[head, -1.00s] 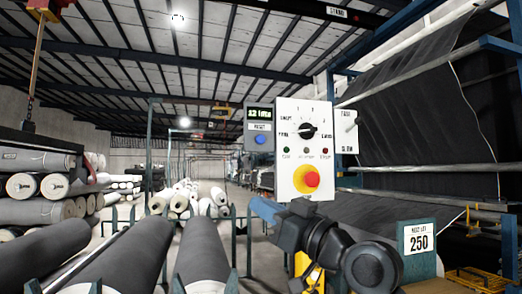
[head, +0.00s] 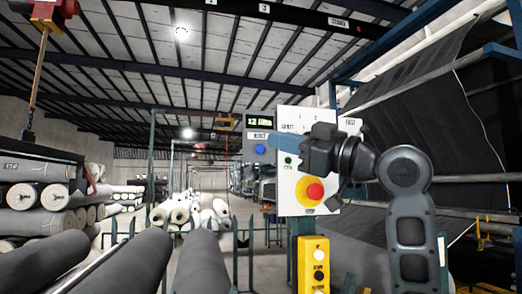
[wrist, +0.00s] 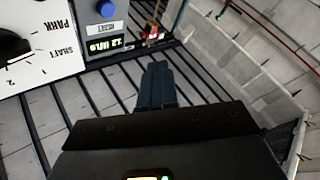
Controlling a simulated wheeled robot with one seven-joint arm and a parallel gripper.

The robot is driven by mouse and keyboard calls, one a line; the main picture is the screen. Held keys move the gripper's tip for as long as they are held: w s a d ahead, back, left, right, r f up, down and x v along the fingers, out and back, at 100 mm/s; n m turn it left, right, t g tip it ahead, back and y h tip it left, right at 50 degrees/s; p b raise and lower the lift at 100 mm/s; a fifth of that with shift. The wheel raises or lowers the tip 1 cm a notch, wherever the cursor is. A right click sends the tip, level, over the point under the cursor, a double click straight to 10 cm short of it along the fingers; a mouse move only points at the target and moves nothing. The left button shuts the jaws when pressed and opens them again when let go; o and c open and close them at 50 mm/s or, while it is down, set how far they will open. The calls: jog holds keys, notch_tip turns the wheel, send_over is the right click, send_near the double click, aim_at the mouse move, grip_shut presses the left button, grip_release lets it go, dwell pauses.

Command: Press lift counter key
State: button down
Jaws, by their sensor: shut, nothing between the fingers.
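The counter box (head: 248,140) hangs at the left of the white control panel. It has a lit green display (head: 258,121), a small label and a round blue key (head: 260,149). My gripper (head: 272,138) is shut and empty, its blue fingers pointing left. In the head view the fingertips overlap the box's right edge, right of and slightly above the key. In the wrist view the blue key (wrist: 106,9) shows upside down at the top, with the closed fingers (wrist: 157,68) to its right and apart from it in the picture. I see no contact.
The white panel (head: 287,185) carries a red button (head: 314,191) on a yellow disc; my gripper hides its dial. A yellow box with buttons (head: 307,265) is below. Grey rolls (head: 203,262) lie at lower left. Dark fabric hangs on a frame at right.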

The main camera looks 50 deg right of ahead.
jog(key=shift+w+d, duration=0.1)
jog(key=shift+w+d+b, duration=0.1)
jog(key=shift+w+d, duration=0.7)
jog(key=shift+w, duration=0.4)
jog(key=shift+w+d+b, duration=0.15)
jog(key=shift+w+d, duration=0.65)
jog(key=shift+w, duration=0.35)
jog(key=shift+w+d+b, duration=0.1)
jog(key=shift+w+d, duration=0.7)
jog(key=shift+w, duration=0.4)
jog(key=shift+w, duration=0.1)
jog(key=shift+w+d, duration=0.2)
jog(key=shift+w, duration=0.05)
jog(key=shift+w+d, duration=0.3)
jog(key=shift+w, duration=0.1)
dwell(0.4)
jog(key=shift+s, duration=0.1)
jog(key=shift+s+a, duration=0.5)
jog(key=shift+s, duration=0.15)
jog(key=shift+s+a, duration=0.7)
jog(key=shift+s, duration=0.35)
jog(key=shift+s+a, duration=0.7)
jog(key=shift+s, duration=0.35)
